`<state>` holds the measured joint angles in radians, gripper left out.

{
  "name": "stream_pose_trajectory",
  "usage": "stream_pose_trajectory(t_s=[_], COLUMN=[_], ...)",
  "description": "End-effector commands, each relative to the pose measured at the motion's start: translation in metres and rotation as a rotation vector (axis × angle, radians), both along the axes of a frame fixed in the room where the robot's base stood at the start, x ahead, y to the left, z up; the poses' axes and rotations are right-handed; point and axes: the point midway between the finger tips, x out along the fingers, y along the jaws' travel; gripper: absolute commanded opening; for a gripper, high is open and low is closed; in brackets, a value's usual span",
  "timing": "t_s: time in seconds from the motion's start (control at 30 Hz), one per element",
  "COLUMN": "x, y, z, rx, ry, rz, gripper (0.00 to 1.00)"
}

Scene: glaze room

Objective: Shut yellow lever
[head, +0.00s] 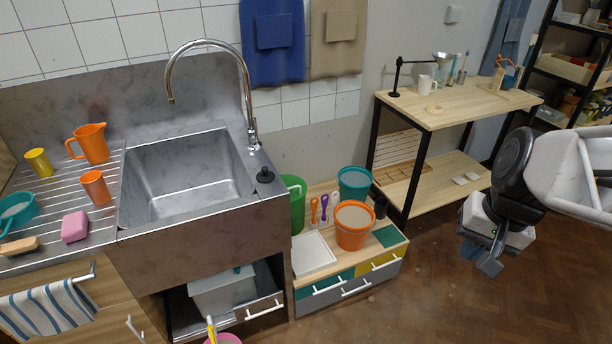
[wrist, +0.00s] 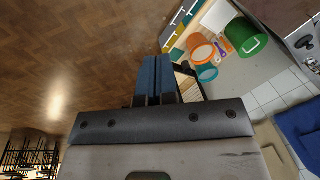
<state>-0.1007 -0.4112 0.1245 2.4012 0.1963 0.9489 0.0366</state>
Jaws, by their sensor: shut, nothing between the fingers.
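No yellow lever can be made out for certain. A yellow drawer front (head: 380,268) with a white handle shows at the right of the low drawer unit in the head view. A slim yellow handle (head: 211,328) stands up from a pink tub at the bottom edge. My gripper (head: 489,266) hangs in the air at the right, well apart from the drawer unit. Its blue fingers (wrist: 158,78) are together and empty in the wrist view.
Orange (head: 355,226), teal (head: 355,183) and green (head: 297,205) buckets stand on or beside the low unit. The steel sink (head: 185,180) is at left. A wooden workbench (head: 455,105) with black legs stands behind. The floor (head: 425,310) below my gripper is clear.

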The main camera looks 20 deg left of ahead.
Motion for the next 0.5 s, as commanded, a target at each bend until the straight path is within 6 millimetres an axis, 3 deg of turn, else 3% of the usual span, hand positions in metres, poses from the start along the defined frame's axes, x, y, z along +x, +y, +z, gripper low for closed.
stream_pose_trajectory(t_s=[0.5], x=[0.059], y=[0.063], z=[-0.033], rx=[0.106], ry=[0.129], rz=[-0.015], gripper=[0.0])
